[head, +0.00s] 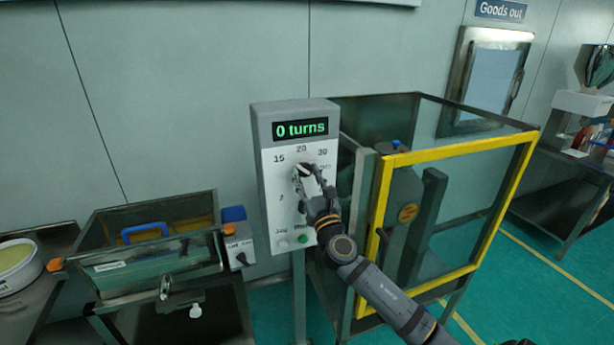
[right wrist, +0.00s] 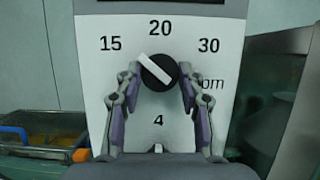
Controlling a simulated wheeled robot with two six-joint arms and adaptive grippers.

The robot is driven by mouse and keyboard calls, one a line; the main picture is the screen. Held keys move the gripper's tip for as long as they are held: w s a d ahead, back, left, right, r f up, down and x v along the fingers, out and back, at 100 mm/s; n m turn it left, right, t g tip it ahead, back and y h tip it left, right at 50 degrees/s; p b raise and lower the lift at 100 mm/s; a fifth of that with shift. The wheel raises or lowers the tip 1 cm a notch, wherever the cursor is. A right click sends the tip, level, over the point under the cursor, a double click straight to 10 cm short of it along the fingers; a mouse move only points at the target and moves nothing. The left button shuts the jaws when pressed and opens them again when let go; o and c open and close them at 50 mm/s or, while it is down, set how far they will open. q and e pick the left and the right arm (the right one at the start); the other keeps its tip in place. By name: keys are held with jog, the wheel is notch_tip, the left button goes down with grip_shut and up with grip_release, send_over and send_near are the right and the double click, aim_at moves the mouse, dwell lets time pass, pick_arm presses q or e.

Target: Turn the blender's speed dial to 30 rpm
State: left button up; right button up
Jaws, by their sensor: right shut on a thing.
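The speed dial (right wrist: 158,72) is a round black knob with a white bar, on the white face of a grey control box (head: 291,112). In the right wrist view the bar slants from upper left to lower right, its upper-left end toward the 15 mark. Marks 15, 20 and 30 (right wrist: 208,45) run around the dial, with a 4 below. The box's display (head: 301,129) reads "0 turns" in green. My right gripper (head: 308,172) is shut on the dial, a finger on each side; it partly hides the dial in the head view. My left gripper is not in view.
A yellow-framed guard (head: 455,153) stands close to the right of the box. A green button (head: 302,239) sits low on the box. A metal bin with a blue handle (head: 145,232) and a small switch box (head: 240,245) stand to the left.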

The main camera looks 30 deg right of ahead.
jog(key=shift+c, duration=0.8)
jog(key=shift+m+h, duration=0.4)
jog(key=shift+m, duration=0.3)
jog(key=m+g+h, duration=0.1)
jog(key=m, duration=0.2)
jog(key=m+h, duration=0.1)
jog(key=m, duration=0.1)
jog(key=shift+a+m+g+h, duration=0.15)
jog(key=shift+m+g+h, duration=0.25)
jog(key=m+g+h, duration=0.1)
jog(key=m, duration=0.2)
jog(key=m+g+h+p, duration=0.1)
jog(key=m, duration=0.3)
jog(key=shift+a+r, duration=0.15)
jog(key=shift+r, duration=0.05)
jog(key=m+g+p, duration=0.1)
jog(key=m, duration=0.1)
jog(key=m+g+p, duration=0.1)
jog(key=m, duration=0.3)
jog(key=shift+w+a+r+g+h+p, duration=0.1)
jog(key=shift+r+g+h+p, duration=0.2)
jog(key=shift+g+p, duration=0.1)
jog(key=m+g+p, duration=0.1)
jog(key=m, duration=0.1)
jog(key=shift+m+y+p, duration=0.3)
jog(key=shift+m+y, duration=0.1)
jog(key=shift+m+p, duration=0.3)
jog(key=shift+m, duration=0.2)
jog(key=shift+f+m, duration=0.15)
jog(key=shift+m, duration=0.15)
